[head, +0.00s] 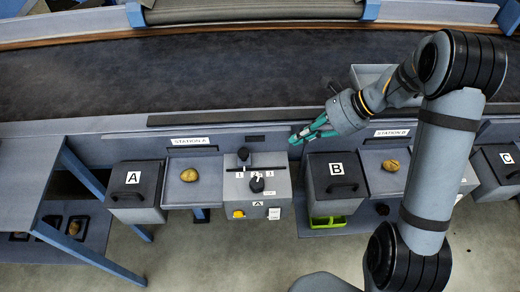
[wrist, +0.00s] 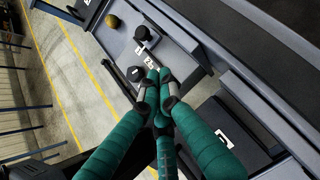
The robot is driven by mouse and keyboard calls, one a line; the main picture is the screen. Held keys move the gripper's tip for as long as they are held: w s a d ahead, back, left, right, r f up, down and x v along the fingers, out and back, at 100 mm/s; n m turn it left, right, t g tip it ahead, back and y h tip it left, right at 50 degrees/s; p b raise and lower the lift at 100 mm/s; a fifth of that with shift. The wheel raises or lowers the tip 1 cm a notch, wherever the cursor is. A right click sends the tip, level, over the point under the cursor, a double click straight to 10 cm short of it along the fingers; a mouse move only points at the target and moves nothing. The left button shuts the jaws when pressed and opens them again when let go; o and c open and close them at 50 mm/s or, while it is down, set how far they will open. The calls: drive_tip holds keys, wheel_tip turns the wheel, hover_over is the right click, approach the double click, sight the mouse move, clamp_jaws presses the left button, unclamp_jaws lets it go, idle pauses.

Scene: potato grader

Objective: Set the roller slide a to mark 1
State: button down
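The station A control box (head: 257,205) is grey, with a dark slot (head: 265,168) above the marks 1, 2 and 3. A black knob (head: 243,153) stands at the slot's upper edge, close to mark 1 (head: 239,175). A second black knob (head: 257,185) sits below mark 2. I cannot tell for sure which one is the roller slide. My gripper (head: 297,138) is right of the box, apart from it. Its teal fingertips (wrist: 157,78) are together and hold nothing.
Lidded bin A (head: 135,190) and a tray with a potato (head: 189,175) stand left of the box. Lidded bin B (head: 336,180) stands right, with a green tray (head: 328,221) below. The dark belt (head: 230,75) runs behind. The floor in front is clear.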

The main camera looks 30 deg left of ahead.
sight(244, 157)
drive_tip(key=x, duration=1)
drive_tip(key=shift+d, duration=0.1)
drive_tip(key=shift+s+a+p, duration=0.3)
drive_tip(key=shift+a+p, duration=0.05)
drive_tip(key=shift+a, duration=0.2)
drive_tip(key=shift+s+a+p, duration=0.25)
drive_tip(key=shift+a+p, duration=0.05)
drive_tip(key=shift+a, duration=0.2)
drive_tip(key=shift+s+a+f, duration=0.1)
drive_tip(key=shift+s+a, duration=0.15)
drive_tip(key=shift+a, duration=0.4)
